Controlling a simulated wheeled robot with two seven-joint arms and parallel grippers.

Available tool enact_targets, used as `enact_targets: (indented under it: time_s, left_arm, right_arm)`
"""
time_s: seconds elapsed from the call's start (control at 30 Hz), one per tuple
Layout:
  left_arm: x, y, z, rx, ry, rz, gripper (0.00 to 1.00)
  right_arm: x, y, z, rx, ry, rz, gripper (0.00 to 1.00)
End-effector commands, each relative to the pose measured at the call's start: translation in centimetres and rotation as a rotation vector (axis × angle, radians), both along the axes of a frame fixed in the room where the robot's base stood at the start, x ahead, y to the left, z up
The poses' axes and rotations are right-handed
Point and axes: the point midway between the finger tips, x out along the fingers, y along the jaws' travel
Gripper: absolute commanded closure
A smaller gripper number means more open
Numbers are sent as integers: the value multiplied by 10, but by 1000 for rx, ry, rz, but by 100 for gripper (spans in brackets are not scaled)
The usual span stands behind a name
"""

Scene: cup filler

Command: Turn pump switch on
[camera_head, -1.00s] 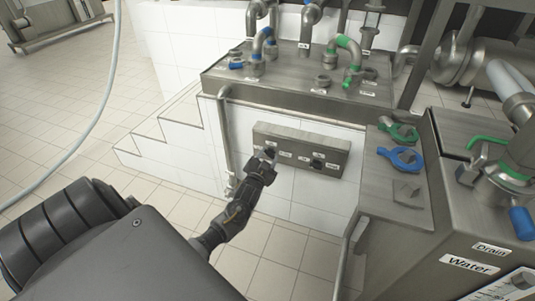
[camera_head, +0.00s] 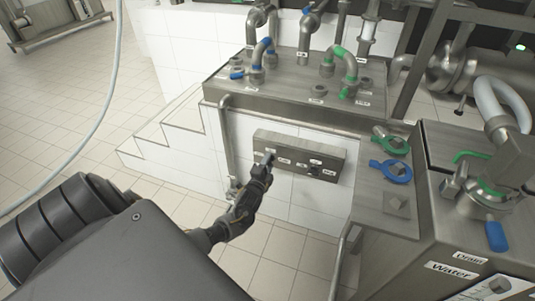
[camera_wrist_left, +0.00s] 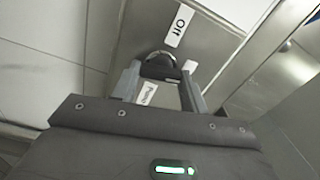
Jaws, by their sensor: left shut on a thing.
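The switch box (camera_head: 300,155) is a grey metal panel on the white tiled wall in the head view. My left gripper (camera_head: 266,164) is at its left end, at the left one of its black knobs. In the left wrist view, my left gripper (camera_wrist_left: 160,82) has its two fingers on either side of the dark round pump switch (camera_wrist_left: 160,62) and is shut on it. A label reading "Pump" (camera_wrist_left: 148,94) lies between the fingers, and one reading "Off" (camera_wrist_left: 178,25) is beyond the switch. The fingers partly hide the switch. My right gripper is not in view.
A second black knob (camera_head: 315,171) sits further right on the box. A metal deck (camera_head: 300,93) with pipes and blue and green handles is above. A metal cabinet (camera_head: 400,250) stands at right, tiled steps (camera_head: 165,140) at left. A vertical pipe (camera_head: 229,150) runs just left of the box.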

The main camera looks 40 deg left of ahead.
Motion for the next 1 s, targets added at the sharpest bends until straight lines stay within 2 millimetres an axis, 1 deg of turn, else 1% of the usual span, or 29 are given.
enact_targets:
  time_s: [0.2, 0.4, 0.93, 0.97, 1.0]
  left_arm:
    - [0, 0, 1, 110, 39, 0, 79]
    - [0, 0, 0, 165, 58, 0, 79]
    - [0, 0, -1, 186, 65, 0, 79]
    - [0, 0, -1, 186, 65, 0, 54]
    - [0, 0, -1, 186, 65, 0, 49]
  right_arm:
    - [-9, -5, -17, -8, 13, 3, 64]
    - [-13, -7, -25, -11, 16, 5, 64]
    - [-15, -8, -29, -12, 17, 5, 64]
    - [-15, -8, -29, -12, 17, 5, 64]
    - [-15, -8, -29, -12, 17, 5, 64]
